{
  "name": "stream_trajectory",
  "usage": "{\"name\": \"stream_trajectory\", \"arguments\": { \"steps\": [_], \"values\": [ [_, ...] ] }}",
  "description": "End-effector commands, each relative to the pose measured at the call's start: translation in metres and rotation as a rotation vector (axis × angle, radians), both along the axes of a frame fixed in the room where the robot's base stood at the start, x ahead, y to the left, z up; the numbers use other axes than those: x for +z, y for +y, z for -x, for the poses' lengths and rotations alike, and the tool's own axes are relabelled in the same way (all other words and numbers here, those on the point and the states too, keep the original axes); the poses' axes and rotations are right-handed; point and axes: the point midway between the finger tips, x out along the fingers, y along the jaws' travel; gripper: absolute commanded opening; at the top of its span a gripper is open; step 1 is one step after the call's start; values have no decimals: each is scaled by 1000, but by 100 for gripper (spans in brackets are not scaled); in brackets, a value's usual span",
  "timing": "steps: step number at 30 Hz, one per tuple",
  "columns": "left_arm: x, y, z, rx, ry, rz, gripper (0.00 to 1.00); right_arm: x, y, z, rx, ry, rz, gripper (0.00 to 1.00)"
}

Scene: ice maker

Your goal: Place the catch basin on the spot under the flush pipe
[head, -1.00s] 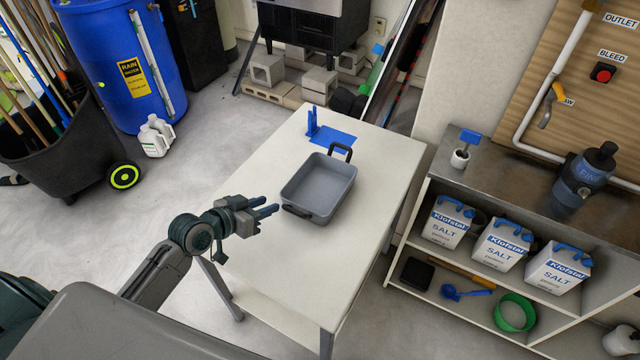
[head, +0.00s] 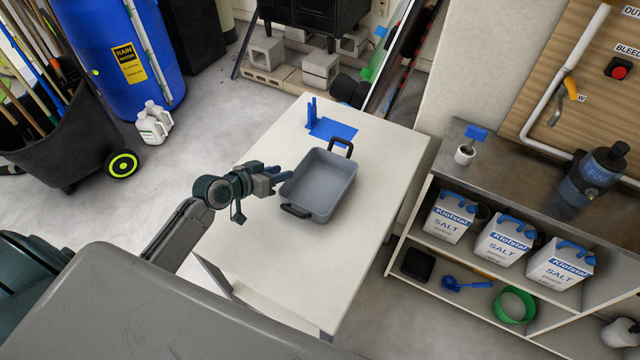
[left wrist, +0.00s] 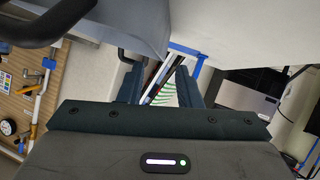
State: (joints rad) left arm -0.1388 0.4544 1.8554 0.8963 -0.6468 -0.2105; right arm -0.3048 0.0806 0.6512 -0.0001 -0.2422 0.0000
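The grey catch basin (head: 318,187) with black handles at two ends stands on the white table. My left gripper (head: 283,172) is at the basin's left side, close to its rim, with nothing between the fingers. In the left wrist view its two fingers (left wrist: 160,88) stand apart, and the basin (left wrist: 135,22) with its handles fills the upper left. Whether a finger touches the basin I cannot tell. White pipework (head: 553,90) runs down the wooden board at the right; I cannot tell which part is the flush pipe. My right gripper is not in view.
The white table (head: 275,270) is bare in front of the basin. A blue sheet (head: 335,130) lies behind it. A shelf unit (head: 470,190) with salt boxes stands at the right. A blue barrel (head: 120,50) and a black bin (head: 70,145) stand at the left.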

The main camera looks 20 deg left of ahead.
Motion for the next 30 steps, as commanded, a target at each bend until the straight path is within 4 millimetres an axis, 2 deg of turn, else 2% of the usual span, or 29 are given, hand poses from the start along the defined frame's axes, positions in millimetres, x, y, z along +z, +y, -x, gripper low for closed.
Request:
{"name": "stream_trajectory", "arguments": {
  "steps": [4,8,13,22,23,27,30],
  "values": [
    [-1,-3,-8,0,0,1,31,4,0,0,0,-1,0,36],
    [-5,-10,-26,1,0,3,31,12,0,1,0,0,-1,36],
    [-16,-17,-43,0,0,1,31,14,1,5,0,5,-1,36],
    [-20,-18,-47,-1,0,-2,31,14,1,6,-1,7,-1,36],
    [-20,-18,-47,-1,0,-2,27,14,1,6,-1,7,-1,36],
    [-20,-18,-47,-1,0,-2,0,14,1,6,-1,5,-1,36],
    [-20,-18,-47,-1,0,-2,0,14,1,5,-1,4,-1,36]
  ]
}}
